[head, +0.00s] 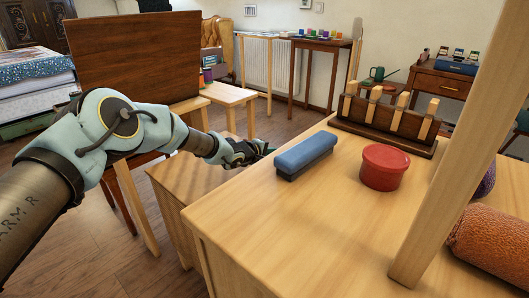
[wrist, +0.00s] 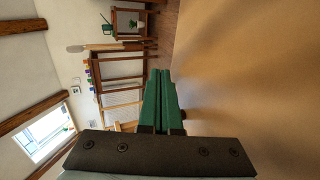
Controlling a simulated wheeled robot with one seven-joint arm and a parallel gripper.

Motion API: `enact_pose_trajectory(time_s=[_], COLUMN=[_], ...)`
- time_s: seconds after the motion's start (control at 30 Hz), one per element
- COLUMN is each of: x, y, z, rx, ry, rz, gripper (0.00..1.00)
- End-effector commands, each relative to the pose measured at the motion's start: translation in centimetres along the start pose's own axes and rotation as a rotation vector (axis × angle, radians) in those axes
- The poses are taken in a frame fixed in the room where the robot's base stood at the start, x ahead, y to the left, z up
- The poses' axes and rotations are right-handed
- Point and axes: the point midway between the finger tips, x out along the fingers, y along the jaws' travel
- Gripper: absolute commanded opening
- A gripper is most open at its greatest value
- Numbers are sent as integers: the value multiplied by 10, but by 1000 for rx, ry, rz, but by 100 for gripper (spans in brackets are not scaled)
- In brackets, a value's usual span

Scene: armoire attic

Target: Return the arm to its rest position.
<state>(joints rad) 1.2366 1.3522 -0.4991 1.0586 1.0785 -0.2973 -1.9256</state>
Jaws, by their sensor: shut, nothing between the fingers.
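My gripper (head: 262,150) is at the end of my arm, which reaches in from the left in the head view. It is beside the left edge of the light wooden table (head: 310,235), close to a blue block-shaped box. In the wrist view my gripper (wrist: 163,85) shows two green fingers pressed together, with nothing between them. A blurred tan surface (wrist: 260,80) fills the right of that view, close to the fingers.
On the table are the blue box (head: 305,155), a round red tin (head: 384,167), a wooden peg rack (head: 388,122) and an orange-brown roll (head: 490,240). A wooden post (head: 465,150) rises at the right. A dark wooden panel (head: 135,55) stands behind my arm.

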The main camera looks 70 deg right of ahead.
Motion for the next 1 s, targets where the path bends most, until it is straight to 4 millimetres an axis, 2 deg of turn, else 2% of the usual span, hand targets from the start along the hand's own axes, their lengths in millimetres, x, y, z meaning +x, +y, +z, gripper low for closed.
enact_pose_trajectory(time_s=[0.2, 0.4, 0.57, 0.83, 0.93, 1.0], x=[-37, -60, -68, -70, -79, -94], y=[1, 0, 0, 0, -1, -4], z=[-1, -1, 0, -1, -14, -31], rx=[0, 0, 1, 2, 15, 38], ry=[1, 2, 1, 4, 23, 50], rz=[0, 0, 0, -1, -17, -42], gripper=[0, 0, 0, 0, 0, 0])
